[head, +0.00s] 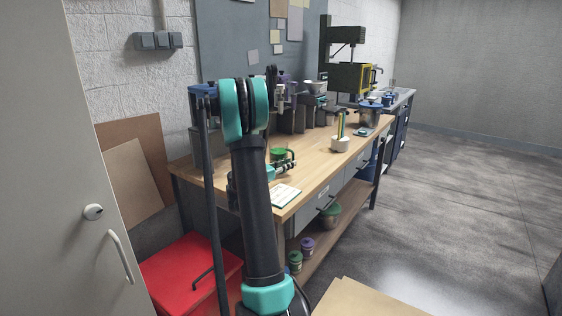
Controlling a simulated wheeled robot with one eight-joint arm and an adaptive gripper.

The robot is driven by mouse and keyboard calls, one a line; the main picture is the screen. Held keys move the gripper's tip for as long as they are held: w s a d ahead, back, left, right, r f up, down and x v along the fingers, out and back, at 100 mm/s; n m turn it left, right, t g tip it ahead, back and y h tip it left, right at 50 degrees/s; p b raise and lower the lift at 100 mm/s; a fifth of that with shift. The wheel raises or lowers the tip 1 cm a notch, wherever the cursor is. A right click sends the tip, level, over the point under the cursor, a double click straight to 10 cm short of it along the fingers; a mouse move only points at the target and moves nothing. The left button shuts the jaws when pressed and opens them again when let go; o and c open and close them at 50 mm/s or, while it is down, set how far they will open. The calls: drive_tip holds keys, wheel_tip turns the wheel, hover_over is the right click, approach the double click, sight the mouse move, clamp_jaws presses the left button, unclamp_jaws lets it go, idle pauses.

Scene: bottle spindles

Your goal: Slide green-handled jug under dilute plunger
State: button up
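A small green-topped object (278,153), possibly the green-handled jug, is on the wooden bench (318,160) in the head view. My gripper (288,165) is low over the bench, right beside and in front of this object. The gripper is small and partly hidden by my arm, so I cannot tell whether its fingers are open, shut or touching the object. Several bottle stations with dispensing parts (300,110) stand along the back of the bench. I cannot tell which of them is the dilute plunger, and my arm hides the left ones.
A white pot with upright coloured sticks (340,144) stands right of the gripper. An open booklet (281,195) lies near the bench's front edge. A dark green press (347,75) and a blue-lidded pot (370,112) are farther back. Bare bench top lies between booklet and pot.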

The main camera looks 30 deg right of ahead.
drive_tip(key=d, duration=0.2)
drive_tip(key=shift+w+d, duration=0.2)
drive_tip(key=shift+d, duration=0.2)
clamp_jaws()
